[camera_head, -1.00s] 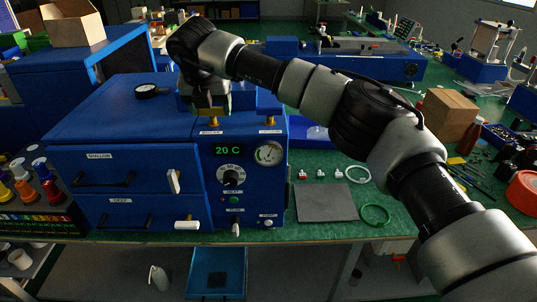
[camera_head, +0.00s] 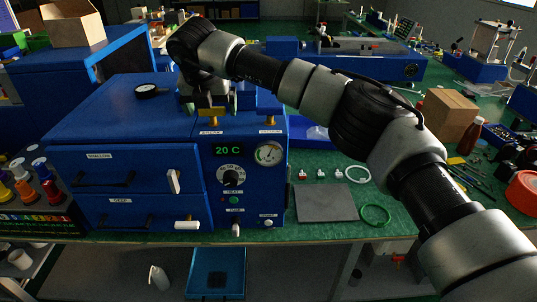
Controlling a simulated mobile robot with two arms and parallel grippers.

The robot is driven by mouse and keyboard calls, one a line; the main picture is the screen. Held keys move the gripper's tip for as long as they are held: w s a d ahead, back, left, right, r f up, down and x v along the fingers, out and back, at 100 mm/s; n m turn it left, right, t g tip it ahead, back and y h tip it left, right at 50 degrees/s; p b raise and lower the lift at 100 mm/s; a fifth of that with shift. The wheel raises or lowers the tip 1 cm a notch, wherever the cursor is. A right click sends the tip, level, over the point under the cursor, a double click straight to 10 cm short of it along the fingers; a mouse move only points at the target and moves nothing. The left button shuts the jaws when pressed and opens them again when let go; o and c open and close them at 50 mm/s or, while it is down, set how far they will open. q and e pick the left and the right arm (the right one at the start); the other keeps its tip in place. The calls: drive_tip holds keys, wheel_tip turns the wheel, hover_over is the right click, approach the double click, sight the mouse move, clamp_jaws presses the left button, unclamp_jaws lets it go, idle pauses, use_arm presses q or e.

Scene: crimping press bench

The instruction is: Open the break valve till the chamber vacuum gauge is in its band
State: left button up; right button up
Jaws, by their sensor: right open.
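The blue press cabinet (camera_head: 120,115) stands on the green bench. Two brass valves with T-handles sit on its right part: a left one (camera_head: 212,121) over a small label too blurred to read surely, and a right one (camera_head: 269,121). The round white dial gauge (camera_head: 269,153) is on the front panel below the right valve; its needle is too small to read against a band. My right gripper (camera_head: 211,107) is open, pointing down just above the left valve; whether it touches is unclear. My left gripper is not in view.
The panel also has a green 20 C display (camera_head: 228,150) and a knob (camera_head: 231,176). A black-rimmed round dial (camera_head: 147,91) lies on the cabinet top. A grey mat (camera_head: 325,202) and green ring (camera_head: 376,215) lie at right. My right arm spans the bench.

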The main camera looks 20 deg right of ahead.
drive_tip(key=p+v, duration=0.1)
drive_tip(key=v, duration=0.5)
idle(0.3)
